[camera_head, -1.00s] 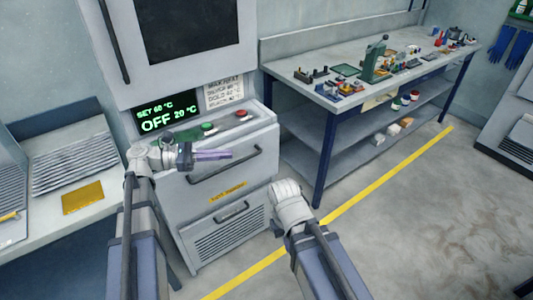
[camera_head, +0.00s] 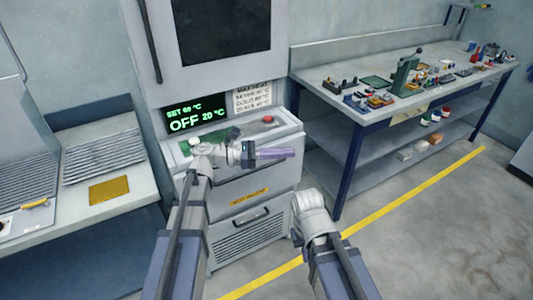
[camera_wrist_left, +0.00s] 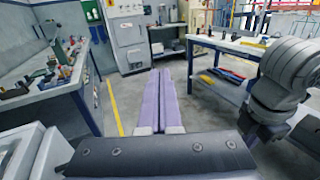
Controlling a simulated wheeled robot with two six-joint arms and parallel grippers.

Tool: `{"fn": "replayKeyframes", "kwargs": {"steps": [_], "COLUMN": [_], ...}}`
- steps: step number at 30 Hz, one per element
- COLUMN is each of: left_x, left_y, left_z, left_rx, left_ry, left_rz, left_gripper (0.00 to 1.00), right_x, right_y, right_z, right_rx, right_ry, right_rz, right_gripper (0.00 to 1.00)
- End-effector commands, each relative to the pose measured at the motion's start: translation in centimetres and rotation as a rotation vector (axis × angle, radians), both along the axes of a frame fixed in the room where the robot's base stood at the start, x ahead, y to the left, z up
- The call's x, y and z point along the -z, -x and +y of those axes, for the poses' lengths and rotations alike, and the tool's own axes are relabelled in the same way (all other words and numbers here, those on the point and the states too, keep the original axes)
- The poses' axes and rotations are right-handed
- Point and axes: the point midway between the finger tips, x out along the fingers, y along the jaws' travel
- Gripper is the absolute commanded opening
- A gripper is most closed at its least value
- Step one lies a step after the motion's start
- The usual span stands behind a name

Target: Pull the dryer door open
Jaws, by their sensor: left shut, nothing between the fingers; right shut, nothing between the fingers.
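The dryer door (camera_head: 180,78) is shut; it is pale grey with a dark window (camera_head: 226,30). Its long vertical dark handle (camera_head: 149,42) runs along the left side, its top cut off by the picture edge. The display (camera_head: 196,118) below reads SET 60 °C, OFF 20 °C. My left gripper (camera_head: 292,153) is shut and empty, in front of the drawers below the display, apart from the handle. Its purple fingers (camera_wrist_left: 154,98) lie together in the left wrist view. My right gripper (camera_head: 310,205) is lower and to the right; its fingers are hidden behind the wrist.
A green and a red button (camera_head: 267,119) sit on the ledge below the display. A bench (camera_head: 120,200) with racks and a yellow pad (camera_head: 109,190) stands left. A workbench (camera_head: 345,110) with tools stands right. The floor beyond the yellow line is clear.

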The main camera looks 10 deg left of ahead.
Motion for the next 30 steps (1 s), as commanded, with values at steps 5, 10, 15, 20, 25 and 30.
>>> {"fn": "replayKeyframes", "kwargs": {"steps": [5, 10, 15, 20, 25, 30], "left_x": [0.0, 0.0, 0.0, 0.0, 0.0, 0.0], "left_y": [-0.3, -0.4, -0.4, -0.4, -0.4, -0.4], "left_z": [-1.7, -2.2, -2.2, -2.2, -2.2, -2.2], "left_rx": [0.001, 0.0, -0.001, -0.001, -0.002, -0.002], "left_ry": [0.0, 0.0, 0.0, 0.0, 0.0, 0.0], "left_rz": [0.0, 0.0, 0.0, 0.0, 0.0, 0.0], "left_gripper": [0.0, 0.0, 0.0, 0.0, 0.0, 0.0], "right_x": [0.0, 0.0, 0.0, 0.0, 0.0, 0.0], "right_y": [0.0, 0.0, 0.0, 0.0, 0.0, 0.0], "right_z": [0.0, 0.0, 0.0, 0.0, 0.0, 0.0], "right_rx": [0.0, 0.0, 0.0, 0.0, 0.0, 0.0], "right_ry": [0.0, 0.0, 0.0, 0.0, 0.0, 0.0], "right_rz": [0.0, 0.0, 0.0, 0.0, 0.0, 0.0], "right_gripper": [0.0, 0.0, 0.0, 0.0, 0.0, 0.0]}}
